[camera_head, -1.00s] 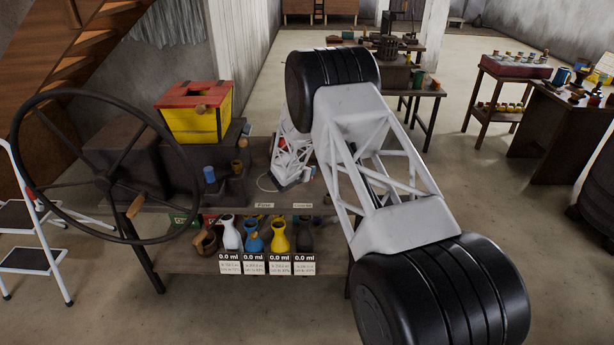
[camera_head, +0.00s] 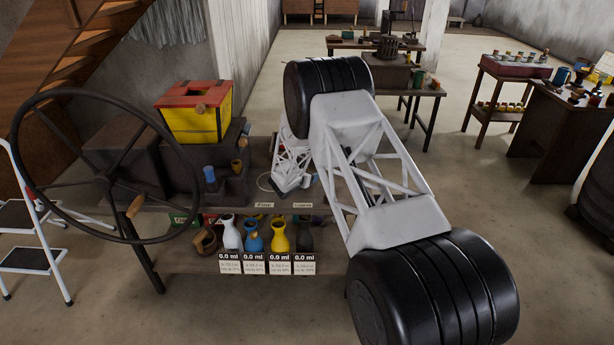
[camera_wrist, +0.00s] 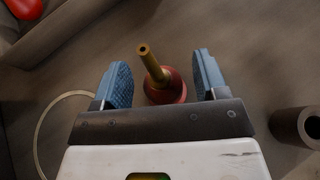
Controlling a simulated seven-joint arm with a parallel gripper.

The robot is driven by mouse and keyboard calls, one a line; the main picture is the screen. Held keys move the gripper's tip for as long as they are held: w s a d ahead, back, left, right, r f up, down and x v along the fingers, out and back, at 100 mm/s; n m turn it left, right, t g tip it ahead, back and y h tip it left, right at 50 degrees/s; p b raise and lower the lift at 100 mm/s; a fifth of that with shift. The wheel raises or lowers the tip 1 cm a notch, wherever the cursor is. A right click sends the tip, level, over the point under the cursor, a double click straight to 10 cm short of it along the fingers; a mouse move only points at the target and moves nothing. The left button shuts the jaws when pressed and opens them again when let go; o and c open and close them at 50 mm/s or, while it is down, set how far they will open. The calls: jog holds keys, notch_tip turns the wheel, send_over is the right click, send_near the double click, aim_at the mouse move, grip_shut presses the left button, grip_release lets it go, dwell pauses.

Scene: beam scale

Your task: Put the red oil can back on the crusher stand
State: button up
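The red oil can (camera_wrist: 174,92) shows in the wrist view, with a round red body and a brass spout pointing up toward the camera. My gripper (camera_wrist: 160,68) is open, with one blue-padded finger on each side of the can. A gap shows between the can and each finger. In the head view, my arm hides the can and most of the gripper. The dark stand (camera_head: 233,205) with the crusher's large handwheel (camera_head: 110,170) and red-and-yellow hopper (camera_head: 196,113) is at the left. I cannot tell which spot on it is the can's place.
A dark cylinder (camera_wrist: 297,126) stands right of the gripper in the wrist view. A red rounded object (camera_wrist: 25,7) sits at the upper left. A pale looped cord (camera_wrist: 42,125) lies at the left. Several coloured flasks (camera_head: 253,237) stand on the lower shelf.

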jog(key=shift+r, duration=0.15)
jog(key=shift+s+a+r, duration=0.15)
jog(key=shift+s+a, duration=0.05)
jog(key=shift+s, duration=0.05)
jog(key=v, duration=1.1)
jog(key=shift+s, duration=0.15)
dwell(0.8)
